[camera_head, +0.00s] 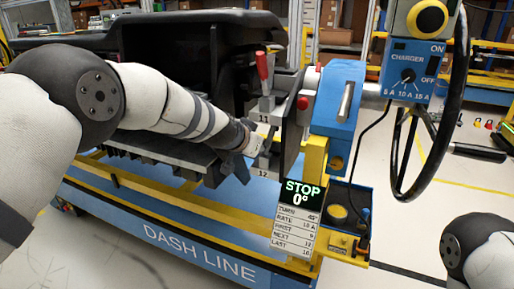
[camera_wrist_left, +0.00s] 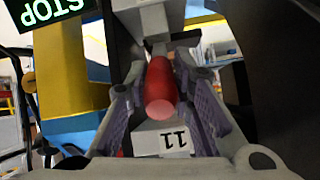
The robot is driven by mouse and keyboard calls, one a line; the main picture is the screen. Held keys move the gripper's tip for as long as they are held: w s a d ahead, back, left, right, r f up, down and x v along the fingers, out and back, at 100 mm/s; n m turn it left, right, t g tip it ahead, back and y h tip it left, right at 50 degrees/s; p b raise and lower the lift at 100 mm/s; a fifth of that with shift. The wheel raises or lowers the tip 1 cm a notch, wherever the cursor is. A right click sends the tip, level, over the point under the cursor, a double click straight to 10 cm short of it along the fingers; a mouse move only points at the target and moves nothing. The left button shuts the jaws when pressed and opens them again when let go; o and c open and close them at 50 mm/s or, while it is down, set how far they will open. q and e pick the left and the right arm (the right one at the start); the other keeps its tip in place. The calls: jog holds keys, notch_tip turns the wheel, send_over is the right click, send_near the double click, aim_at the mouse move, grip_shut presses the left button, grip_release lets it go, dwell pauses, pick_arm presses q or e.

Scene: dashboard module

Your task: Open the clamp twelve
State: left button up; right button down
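Clamp twelve sits at the label 12 (camera_head: 263,173) on the module's right end; my left gripper largely hides it in the head view. In the left wrist view, a red clamp handle (camera_wrist_left: 161,88) points toward the camera between the fingers of my left gripper (camera_wrist_left: 160,75). The fingers are open on both sides of it, with gaps showing. In the head view my left gripper (camera_head: 249,153) is between the labels 11 and 12. My right gripper is out of view; only part of my right arm shows at the bottom right.
Clamp eleven's red handle (camera_head: 262,66) stands upright above its label 11 (camera_head: 263,119). A blue and yellow fixture (camera_head: 336,100) stands close on the right, with a STOP 0° display (camera_head: 301,192). A black handwheel (camera_head: 457,90) and charger box (camera_head: 413,67) are farther right.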

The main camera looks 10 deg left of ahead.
pick_arm(q)
jog(key=shift+o, duration=1.1)
jog(key=shift+w+r, duration=0.1)
jog(key=shift+r, duration=0.15)
jog(key=shift+f, duration=0.15)
jog(key=v, duration=1.2)
